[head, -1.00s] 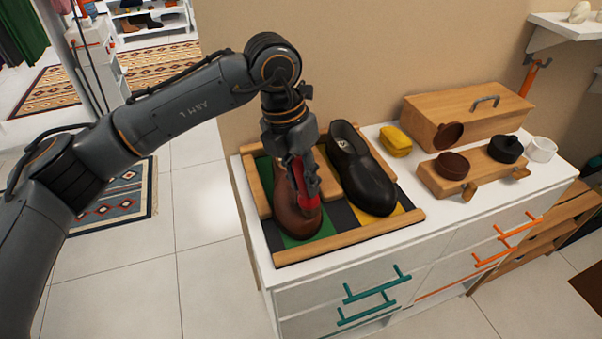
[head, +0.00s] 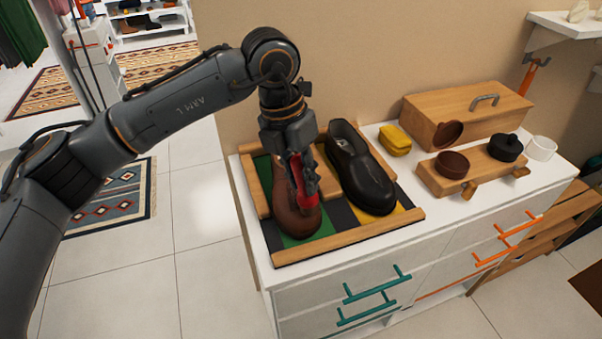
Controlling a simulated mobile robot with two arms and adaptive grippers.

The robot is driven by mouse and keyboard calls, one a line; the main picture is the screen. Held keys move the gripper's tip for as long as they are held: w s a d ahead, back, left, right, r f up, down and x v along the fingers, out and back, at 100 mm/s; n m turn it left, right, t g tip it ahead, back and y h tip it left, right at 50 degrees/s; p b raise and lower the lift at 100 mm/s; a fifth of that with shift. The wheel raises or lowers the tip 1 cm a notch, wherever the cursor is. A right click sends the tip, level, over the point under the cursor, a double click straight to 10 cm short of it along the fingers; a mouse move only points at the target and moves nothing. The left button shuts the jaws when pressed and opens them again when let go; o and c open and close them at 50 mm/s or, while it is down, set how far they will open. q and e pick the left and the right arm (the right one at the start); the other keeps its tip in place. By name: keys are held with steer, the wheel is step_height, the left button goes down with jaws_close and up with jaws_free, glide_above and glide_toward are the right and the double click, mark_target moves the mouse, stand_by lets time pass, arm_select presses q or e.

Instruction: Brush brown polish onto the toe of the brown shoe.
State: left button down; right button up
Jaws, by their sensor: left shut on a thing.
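The brown shoe (head: 293,223) lies on the green strip of a wood-framed tray (head: 352,236) on the white dresser, toe toward me. My left gripper (head: 303,188) points down over the front part of the shoe. It is shut on a red-handled brush (head: 310,202), held low over or against the shoe's upper near the toe. The bristles are hidden, so I cannot tell whether they touch. A brown polish tin (head: 452,166) stands open on a small wooden stand (head: 437,186), with a brown round lid (head: 447,134) behind it. My right gripper is not in view.
A black shoe (head: 361,177) lies in the tray to the right of the brown one. A yellow cloth or sponge (head: 395,140), a black tin (head: 505,147), a white cup (head: 541,148) and a wooden box (head: 480,106) stand farther right. The dresser top before the stand is clear.

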arm_select(q)
steer(key=shift+r, duration=0.1)
steer(key=shift+s+d+r+p, duration=0.15)
steer(key=shift+r+p, duration=0.25)
steer(key=shift+r, duration=0.45)
steer(key=shift+s+a+r+p, duration=0.15)
steer(key=shift+r+p, duration=0.3)
steer(key=shift+r, duration=0.45)
steer(key=shift+s+d+r+p, duration=0.15)
steer(key=shift+s+r+p, duration=0.2)
steer(key=shift+r, duration=0.75)
steer(key=r, duration=0.1)
steer(key=r+p, duration=0.1)
steer(key=r, duration=0.1)
steer(key=shift+s+d, duration=0.15)
steer(key=shift+s, duration=0.15)
steer(key=shift+f, duration=0.1)
